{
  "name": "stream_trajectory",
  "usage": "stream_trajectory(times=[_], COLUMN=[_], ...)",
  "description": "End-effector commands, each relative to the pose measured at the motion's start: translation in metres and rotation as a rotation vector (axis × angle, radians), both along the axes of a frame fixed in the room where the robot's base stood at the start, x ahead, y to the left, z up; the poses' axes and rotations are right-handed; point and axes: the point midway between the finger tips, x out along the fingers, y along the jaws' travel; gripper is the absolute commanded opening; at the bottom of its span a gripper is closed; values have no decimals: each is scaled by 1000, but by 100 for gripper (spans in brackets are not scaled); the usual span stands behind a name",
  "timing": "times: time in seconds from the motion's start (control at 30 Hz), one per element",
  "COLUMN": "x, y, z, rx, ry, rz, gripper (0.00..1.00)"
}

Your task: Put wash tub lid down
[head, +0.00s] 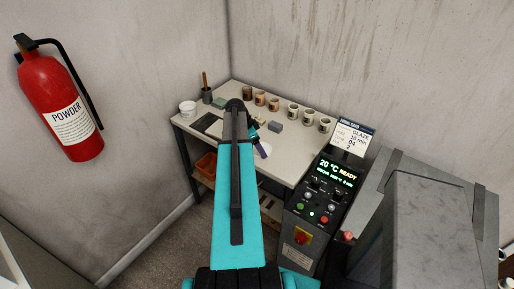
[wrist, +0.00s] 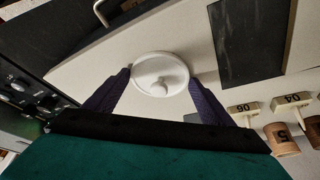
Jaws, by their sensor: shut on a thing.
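The wash tub lid (wrist: 161,72) is a white round disc with a small knob. In the wrist view it sits between the two purple fingers of my gripper (wrist: 160,78), which is shut on it. In the head view my gripper (head: 261,149) is at the front part of the worktable (head: 232,140), with a bit of white showing beside the fingers. My arm hides much of that area. A white tub (head: 188,109) stands at the table's back left. I cannot tell whether the lid touches the table.
A dark flat board (head: 208,124) lies left of my arm. A kiln control panel (head: 326,190) stands at the right. A fire extinguisher (head: 62,105) hangs on the left wall.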

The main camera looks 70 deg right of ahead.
Motion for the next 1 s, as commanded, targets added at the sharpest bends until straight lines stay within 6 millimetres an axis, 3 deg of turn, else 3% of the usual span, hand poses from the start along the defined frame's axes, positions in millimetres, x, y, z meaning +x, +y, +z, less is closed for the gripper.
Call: stream_trajectory(times=[0.03,0.13,0.67,1.0], x=[0,0,1,10], y=[0,0,1,8], z=[-1,0,4,31], rx=[0,0,-1,-2], ry=[0,0,-1,0], rz=[0,0,0,1], gripper=[80,95,95,95])
